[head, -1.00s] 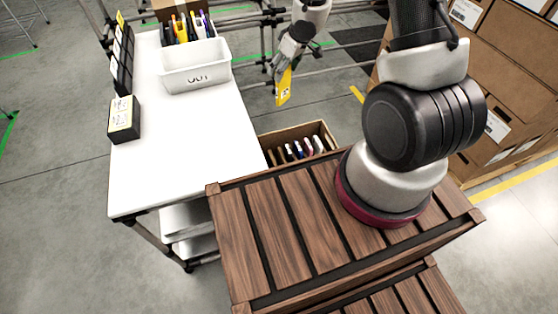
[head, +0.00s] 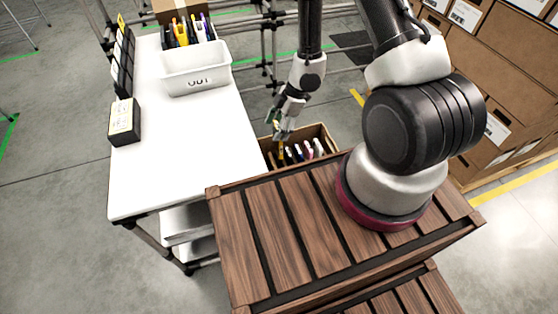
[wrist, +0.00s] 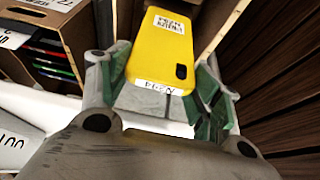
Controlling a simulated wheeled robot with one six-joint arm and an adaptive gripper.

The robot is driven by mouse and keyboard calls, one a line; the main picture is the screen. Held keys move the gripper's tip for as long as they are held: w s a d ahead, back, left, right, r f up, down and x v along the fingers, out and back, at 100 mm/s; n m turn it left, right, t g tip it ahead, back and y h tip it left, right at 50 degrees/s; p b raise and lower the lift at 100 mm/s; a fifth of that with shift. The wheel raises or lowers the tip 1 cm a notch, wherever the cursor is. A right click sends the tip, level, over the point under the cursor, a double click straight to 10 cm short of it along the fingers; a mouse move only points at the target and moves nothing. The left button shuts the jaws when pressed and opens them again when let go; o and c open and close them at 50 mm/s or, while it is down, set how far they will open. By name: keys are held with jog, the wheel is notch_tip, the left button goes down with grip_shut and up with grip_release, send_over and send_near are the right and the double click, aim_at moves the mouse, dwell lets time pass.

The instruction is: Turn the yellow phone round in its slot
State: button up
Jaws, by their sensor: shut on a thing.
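The yellow phone (wrist: 158,58) shows its back in the wrist view, with a dark camera patch at the right and white printed labels. My gripper (wrist: 160,90) is shut on it, with green-padded fingers at its left and right sides. In the head view my gripper (head: 281,132) is low over the left part of a brown carton (head: 327,134), and a sliver of the yellow phone (head: 281,154) shows below the fingers. The phone's far end reaches between carton walls in the wrist view. How deep it sits is hidden.
Several other phones (head: 306,151) stand in the carton, right of my gripper. A white table (head: 190,135) at left bears a white OUT bin (head: 197,80), a holder of coloured items (head: 190,32) and a black box (head: 124,120). Slatted wood (head: 300,230) lies in front.

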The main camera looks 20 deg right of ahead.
aim_at(278, 155)
notch_tip(278, 155, down, 16)
jog(key=shift+r, duration=0.25)
jog(key=shift+f, duration=0.1)
jog(key=o, duration=0.9)
jog(key=shift+o, duration=0.2)
jog(key=shift+f, duration=0.1)
jog(key=a+v, duration=0.1)
jog(key=v, duration=0.7)
jog(key=shift+w, duration=0.35)
